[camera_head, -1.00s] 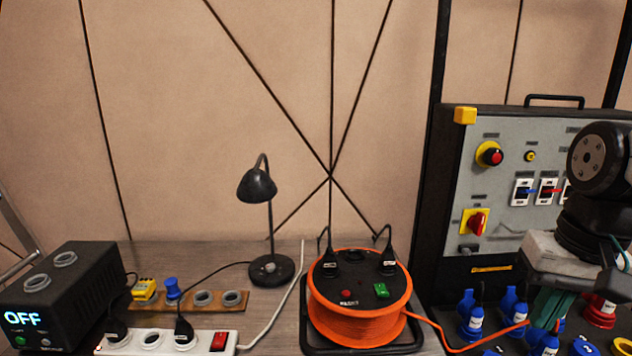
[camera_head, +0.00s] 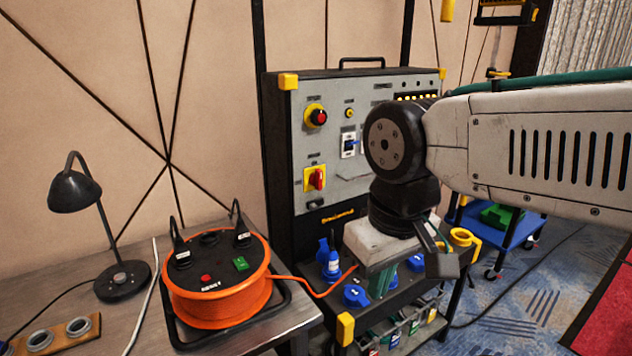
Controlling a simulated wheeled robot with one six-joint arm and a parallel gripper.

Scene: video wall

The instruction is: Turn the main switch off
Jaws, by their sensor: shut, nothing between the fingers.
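The main switch (camera_head: 315,180) looks like a red rotary handle on a yellow square plate, low on the left of the grey control panel (camera_head: 345,105). Its handle looks roughly upright. A red button on a yellow round base (camera_head: 317,117) sits above it. My gripper (camera_head: 384,286) hangs down from my wrist, to the right of the switch and lower, apart from it. Its fingers are partly hidden under the pale gripper body; it looks shut and empty. My arm covers the right part of the panel.
Blue sockets and plugs (camera_head: 355,295) sit on the ledge below the panel, close to my gripper. An orange cable reel (camera_head: 218,308) stands on the bench at left, beside a black lamp (camera_head: 122,280). A blue cart (camera_head: 512,232) stands at right.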

